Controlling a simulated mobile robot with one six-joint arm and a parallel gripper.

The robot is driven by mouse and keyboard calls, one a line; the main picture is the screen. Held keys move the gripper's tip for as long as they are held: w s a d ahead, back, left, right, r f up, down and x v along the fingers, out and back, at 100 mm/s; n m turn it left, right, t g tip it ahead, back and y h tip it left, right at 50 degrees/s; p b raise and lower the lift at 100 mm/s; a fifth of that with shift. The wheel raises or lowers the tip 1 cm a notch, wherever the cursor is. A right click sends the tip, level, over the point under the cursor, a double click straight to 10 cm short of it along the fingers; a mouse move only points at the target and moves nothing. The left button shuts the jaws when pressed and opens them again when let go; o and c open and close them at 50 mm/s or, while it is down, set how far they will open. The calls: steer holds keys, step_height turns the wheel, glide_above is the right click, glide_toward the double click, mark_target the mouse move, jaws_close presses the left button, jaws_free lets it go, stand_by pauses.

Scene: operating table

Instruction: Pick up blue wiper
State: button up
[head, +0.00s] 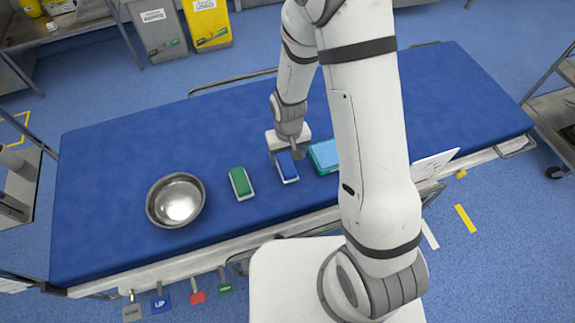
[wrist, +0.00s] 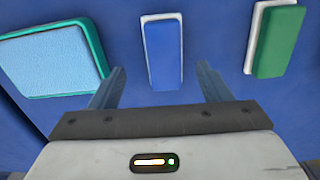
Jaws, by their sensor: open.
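The blue wiper (head: 288,168) is a blue block with a white base, lying on the blue operating table (head: 110,165). In the wrist view the blue wiper (wrist: 163,52) lies ahead of my gripper (wrist: 157,85), roughly between the lines of its two fingers. My gripper also shows in the head view (head: 298,151), close to the blue wiper's far end. Its fingers are apart with nothing between them. The exact height above the wiper cannot be told.
A green wiper (head: 239,182) and a steel bowl (head: 190,203) lie left of the blue wiper in the head view. A light-blue pad with a teal edge (head: 322,156) lies close on its right, partly hidden by my arm. The table's left part is clear.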

mark_target(286, 163)
steer(key=shift+a+f, duration=0.15)
steer(key=shift+f, duration=1.05)
steer(key=shift+a+f, duration=0.15)
steer(key=shift+f, duration=1)
steer(key=shift+c, duration=0.3)
steer(key=c, duration=1.1)
step_height(286, 163, up, 10)
steer(key=shift+r+p, duration=0.1)
steer(key=shift+p, duration=0.3)
